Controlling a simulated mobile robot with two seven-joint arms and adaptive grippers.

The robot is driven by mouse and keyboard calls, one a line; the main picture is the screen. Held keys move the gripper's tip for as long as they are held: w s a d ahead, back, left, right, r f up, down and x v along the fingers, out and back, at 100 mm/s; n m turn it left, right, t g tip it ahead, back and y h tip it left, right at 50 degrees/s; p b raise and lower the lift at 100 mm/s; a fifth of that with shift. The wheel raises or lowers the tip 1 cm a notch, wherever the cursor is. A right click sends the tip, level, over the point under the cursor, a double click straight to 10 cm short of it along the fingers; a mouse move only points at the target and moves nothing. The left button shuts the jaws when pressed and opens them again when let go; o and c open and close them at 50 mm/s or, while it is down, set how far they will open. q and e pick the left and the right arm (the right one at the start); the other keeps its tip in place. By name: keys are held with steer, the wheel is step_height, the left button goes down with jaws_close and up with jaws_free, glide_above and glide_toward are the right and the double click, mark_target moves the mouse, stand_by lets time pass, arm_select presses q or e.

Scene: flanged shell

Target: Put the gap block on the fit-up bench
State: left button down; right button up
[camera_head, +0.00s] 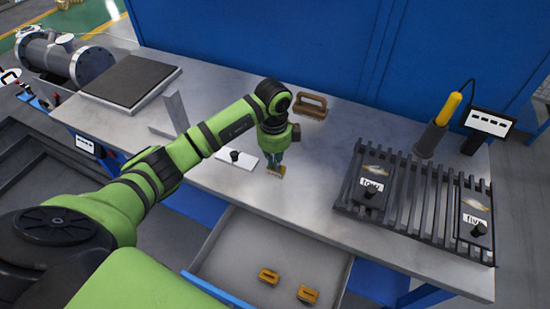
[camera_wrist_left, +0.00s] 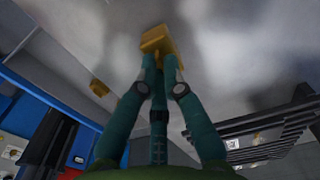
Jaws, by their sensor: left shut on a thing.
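A small yellow gap block (camera_head: 277,171) is between the fingertips of my left gripper (camera_head: 275,163), which points down at the middle of the grey-topped fit-up bench (camera_head: 240,99). In the left wrist view the block (camera_wrist_left: 157,38) shows at the ends of the teal fingers (camera_wrist_left: 160,62), which are shut on it. The block is at or just above the bench top; whether it touches is hard to tell. Its upper part is partly hidden by the fingers. My right gripper is out of view.
An open drawer (camera_head: 230,252) below holds two similar yellow blocks (camera_head: 268,276) (camera_head: 308,294). A white plate (camera_head: 237,159) with a black knob lies left of the gripper. A brown handled piece (camera_head: 311,105) lies behind. A slatted rack (camera_head: 415,205) stands right.

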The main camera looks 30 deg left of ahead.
arm_select(q)
steer(key=shift+f, duration=0.35)
steer(key=shift+f, duration=0.1)
steer(key=c, duration=1.4)
jaws_free()
